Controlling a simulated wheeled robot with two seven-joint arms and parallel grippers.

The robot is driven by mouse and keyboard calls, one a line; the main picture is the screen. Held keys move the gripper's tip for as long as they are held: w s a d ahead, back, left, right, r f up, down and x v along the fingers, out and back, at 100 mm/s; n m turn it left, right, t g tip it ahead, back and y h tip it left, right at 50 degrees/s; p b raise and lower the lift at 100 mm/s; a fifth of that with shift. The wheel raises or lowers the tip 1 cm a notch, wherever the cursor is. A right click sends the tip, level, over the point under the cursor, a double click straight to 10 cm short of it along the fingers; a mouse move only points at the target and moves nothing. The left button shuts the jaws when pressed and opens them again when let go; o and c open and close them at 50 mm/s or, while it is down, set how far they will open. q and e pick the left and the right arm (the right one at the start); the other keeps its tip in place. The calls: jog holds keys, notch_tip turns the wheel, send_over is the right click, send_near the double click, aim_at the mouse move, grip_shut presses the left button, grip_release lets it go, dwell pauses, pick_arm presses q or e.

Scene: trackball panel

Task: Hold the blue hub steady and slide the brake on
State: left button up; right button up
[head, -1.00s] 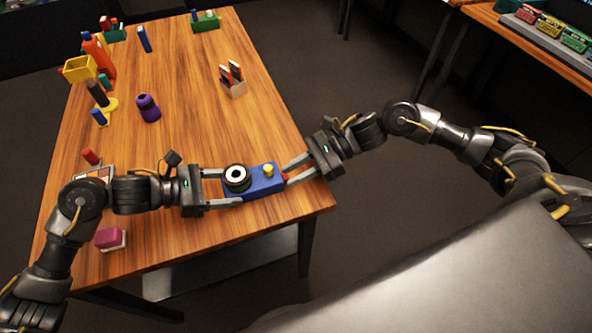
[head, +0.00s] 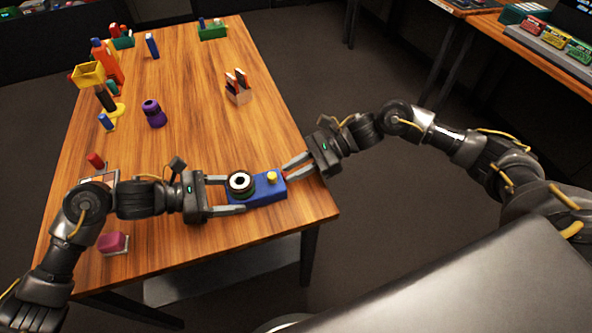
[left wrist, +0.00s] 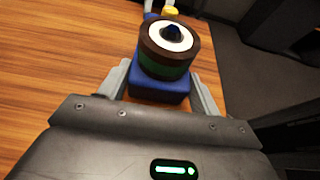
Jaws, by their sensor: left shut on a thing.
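The blue hub (head: 262,194) is a blue block near the table's front right edge. A dark round wheel (head: 240,183) with a white ring sits on its left part and a yellow knob (head: 272,177) on its right part. My left gripper (head: 228,194) is shut on the hub's left end; the left wrist view shows its fingers on both sides of the blue block (left wrist: 160,87) below the wheel (left wrist: 168,48). My right gripper (head: 291,172) is at the hub's right end with a narrow gap between its fingers; whether it grips anything is unclear. I cannot make out the brake.
A purple bottle-like object (head: 153,113), a holder with upright pieces (head: 238,92) and a yellow box on a stand (head: 88,75) are farther back. A magenta block (head: 113,243) lies at the front left. The table's middle is clear.

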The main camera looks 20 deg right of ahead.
jog(key=o, duration=0.4)
jog(key=shift+o, duration=0.2)
jog(key=v, duration=1.2)
pick_arm(q)
jog(key=o, duration=1.1)
jog(key=shift+o, duration=0.2)
jog(key=shift+a, duration=0.1)
jog(key=v, duration=1.1)
jog(key=shift+a+r, duration=0.15)
jog(key=shift+a, duration=0.25)
